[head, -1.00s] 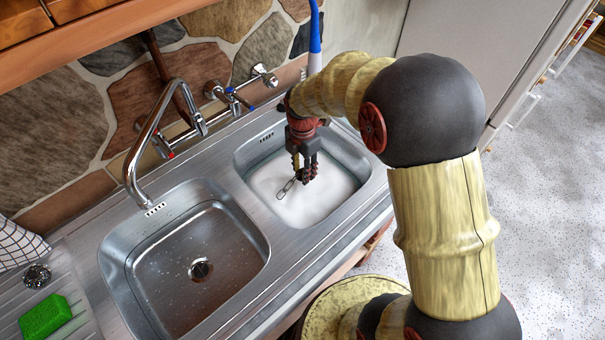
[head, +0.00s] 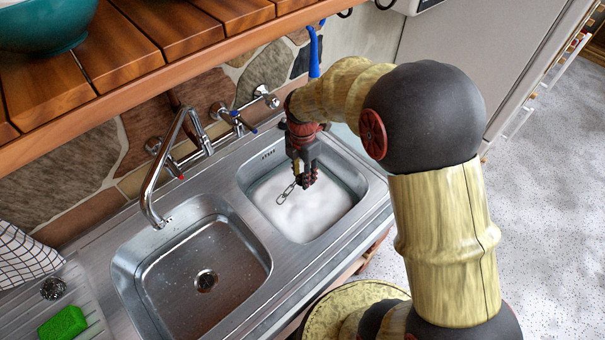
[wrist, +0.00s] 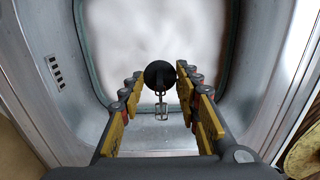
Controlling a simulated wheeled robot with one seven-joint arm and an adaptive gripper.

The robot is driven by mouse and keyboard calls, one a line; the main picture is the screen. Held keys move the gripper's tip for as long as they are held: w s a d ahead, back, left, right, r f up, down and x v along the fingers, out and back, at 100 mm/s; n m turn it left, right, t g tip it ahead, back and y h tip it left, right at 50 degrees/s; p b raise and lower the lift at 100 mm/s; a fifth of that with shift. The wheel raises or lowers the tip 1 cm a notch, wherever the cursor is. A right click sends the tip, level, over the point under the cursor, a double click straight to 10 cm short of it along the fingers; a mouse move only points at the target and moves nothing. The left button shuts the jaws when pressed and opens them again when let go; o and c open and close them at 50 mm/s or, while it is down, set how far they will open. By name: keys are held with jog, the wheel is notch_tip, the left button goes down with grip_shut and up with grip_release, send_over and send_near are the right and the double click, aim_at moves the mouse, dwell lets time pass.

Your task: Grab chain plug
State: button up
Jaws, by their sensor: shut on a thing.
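The plug (wrist: 160,74) is a round black disc with a metal chain (wrist: 161,108) attached. It sits between the yellow-padded fingertips of my gripper (wrist: 161,88) in the wrist view. In the head view, my gripper (head: 307,182) is over the right basin (head: 361,187), its fingers shut on the plug. The fingers mostly hide the plug there, and the chain (head: 286,193) shows at their left. White suds (head: 305,215) fill the bottom of the basin below. I cannot tell whether the chain touches them.
An empty steel basin (head: 165,265) with a drain is at the left. A tall tap (head: 151,185) stands behind it. A wooden shelf (head: 150,80) with a teal bowl (head: 40,32) overhangs the wall. A green sponge (head: 62,322) lies on the drainboard. Open floor (head: 480,220) is at the right.

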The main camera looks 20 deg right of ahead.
jog(key=shift+r+p, duration=3.4)
jog(key=shift+r, duration=0.25)
jog(key=shift+s, duration=0.1)
